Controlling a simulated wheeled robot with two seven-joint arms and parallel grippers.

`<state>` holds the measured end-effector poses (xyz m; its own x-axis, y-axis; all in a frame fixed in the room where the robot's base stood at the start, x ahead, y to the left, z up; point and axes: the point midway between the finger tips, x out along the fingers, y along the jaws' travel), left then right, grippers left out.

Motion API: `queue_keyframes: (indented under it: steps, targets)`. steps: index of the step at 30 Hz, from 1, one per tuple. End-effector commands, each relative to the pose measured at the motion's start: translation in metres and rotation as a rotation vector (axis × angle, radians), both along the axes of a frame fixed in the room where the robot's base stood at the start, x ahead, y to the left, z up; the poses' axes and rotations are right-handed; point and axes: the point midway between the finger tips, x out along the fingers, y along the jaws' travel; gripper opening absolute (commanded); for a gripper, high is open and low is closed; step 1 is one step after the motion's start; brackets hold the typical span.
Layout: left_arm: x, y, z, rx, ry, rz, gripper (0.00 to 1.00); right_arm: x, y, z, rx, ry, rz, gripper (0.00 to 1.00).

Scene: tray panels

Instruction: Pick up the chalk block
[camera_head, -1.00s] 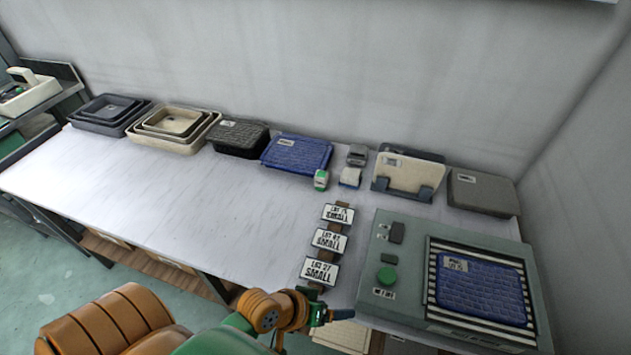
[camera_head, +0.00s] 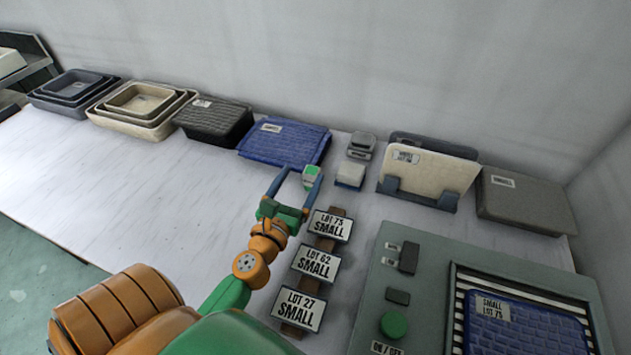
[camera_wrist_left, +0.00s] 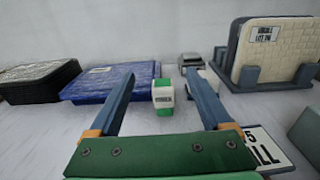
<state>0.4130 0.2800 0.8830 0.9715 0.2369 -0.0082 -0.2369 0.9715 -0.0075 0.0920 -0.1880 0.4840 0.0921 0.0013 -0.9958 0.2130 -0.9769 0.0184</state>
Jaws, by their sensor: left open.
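A small white block with a green top and a label (camera_head: 311,178) stands on the table; in the left wrist view it is upright (camera_wrist_left: 163,95), with green at its foot too. The frames do not show which of these is called the chalk block. My left gripper (camera_head: 303,173) is open and empty. Its two blue fingers point at the green and white block, which appears between them in the wrist view (camera_wrist_left: 160,75).
A blue textured panel (camera_head: 284,143) lies behind and left. A grey block (camera_head: 361,145) stands behind the pale one. A cream panel in a rack (camera_head: 428,170) is to the right. Three lot signs (camera_head: 315,263) stand near my arm, left of a grey machine (camera_head: 430,262).

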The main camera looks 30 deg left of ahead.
Motion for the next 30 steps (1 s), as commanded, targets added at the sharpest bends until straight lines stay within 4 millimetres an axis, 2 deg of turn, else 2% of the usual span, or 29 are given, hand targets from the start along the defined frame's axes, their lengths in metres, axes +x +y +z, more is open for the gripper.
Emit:
queue_keyframes:
  steps: [1, 5, 6, 7, 10, 15, 17, 25, 30]
  targets:
    - [0.000, 0.000, -0.031, -0.001, 0.001, 0.003, 0.82, -0.001, 0.000, -0.028, 0.001, 0.002, 0.000, 0.00]
    - [0.000, 0.000, -0.058, 0.002, 0.000, 0.000, 0.82, -0.006, 0.000, -0.053, 0.000, 0.010, 0.000, 0.00]
    - [0.008, 0.001, -0.044, 0.005, -0.003, -0.002, 0.82, -0.006, 0.000, -0.039, 0.000, 0.011, 0.000, 0.00]
    - [0.012, 0.002, -0.042, 0.005, -0.003, -0.003, 0.82, -0.006, 0.000, -0.036, 0.000, 0.011, 0.000, 0.00]
    - [0.024, 0.005, -0.041, 0.007, -0.002, -0.003, 0.82, -0.006, 0.000, -0.033, 0.000, 0.011, 0.000, 0.00]
    - [0.060, 0.013, -0.043, 0.007, -0.002, -0.003, 0.82, -0.004, 0.001, -0.032, 0.001, 0.008, 0.000, 0.00]
    - [0.068, 0.015, -0.043, 0.006, -0.003, -0.004, 0.82, -0.004, 0.001, -0.032, 0.001, 0.008, 0.000, 0.00]
    - [0.073, 0.017, -0.044, 0.007, 0.001, -0.003, 0.82, -0.004, 0.001, -0.032, 0.001, 0.007, 0.000, 0.00]
    - [0.073, 0.017, -0.044, 0.007, 0.000, -0.003, 0.37, -0.004, 0.001, -0.032, 0.002, 0.007, 0.000, 0.00]
